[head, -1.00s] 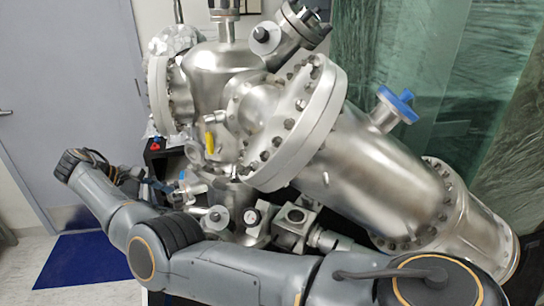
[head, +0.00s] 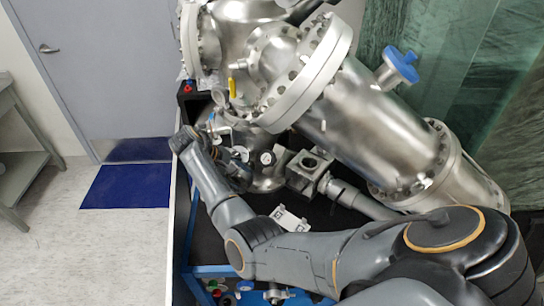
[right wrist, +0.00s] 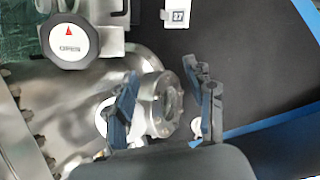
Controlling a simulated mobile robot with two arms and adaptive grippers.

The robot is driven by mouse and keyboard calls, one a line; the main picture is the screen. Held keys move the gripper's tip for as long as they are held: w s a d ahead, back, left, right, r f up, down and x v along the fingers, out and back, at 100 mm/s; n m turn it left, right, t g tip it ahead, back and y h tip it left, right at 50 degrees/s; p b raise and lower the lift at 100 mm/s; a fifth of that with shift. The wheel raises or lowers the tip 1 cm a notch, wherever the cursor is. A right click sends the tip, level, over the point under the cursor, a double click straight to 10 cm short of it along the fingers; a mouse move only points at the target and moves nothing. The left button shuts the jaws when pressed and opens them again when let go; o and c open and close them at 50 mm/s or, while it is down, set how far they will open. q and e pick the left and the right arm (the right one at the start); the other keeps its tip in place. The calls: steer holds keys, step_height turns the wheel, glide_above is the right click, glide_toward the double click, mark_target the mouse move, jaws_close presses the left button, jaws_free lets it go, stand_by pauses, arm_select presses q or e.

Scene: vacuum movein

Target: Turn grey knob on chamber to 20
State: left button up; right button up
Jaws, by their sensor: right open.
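A round grey-white knob (right wrist: 69,41) with a red triangle and the word OPEN shows at the upper left of the right wrist view. In the head view, a small round white face (head: 268,158) low on the steel chamber (head: 252,30) looks like the same part. No number 20 is readable. My right gripper (right wrist: 168,108) is open and empty, with dark fingers either side of a round metal port (right wrist: 166,102) seen beyond them. The knob lies outside the fingers. In the head view this gripper (head: 222,150) is partly hidden among fittings. My left gripper is not in view.
A large steel cylinder (head: 370,130) with a blue-handled valve (head: 402,64) slopes to the right. A yellow-handled fitting (head: 232,87) is above the gripper. A black surface with a blue frame (head: 205,271) lies below. Open floor (head: 110,250) is at left.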

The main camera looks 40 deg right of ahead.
steer(key=s+f+m+t+y, duration=0.1)
steer(key=s+f+m+t, duration=0.1)
steer(key=s+f, duration=0.7)
steer(key=s, duration=0.4)
steer(key=shift+d+f+m+t+y, duration=0.2)
steer(key=shift+d+m+t+y, duration=0.1)
steer(key=shift+d+m+t, duration=0.1)
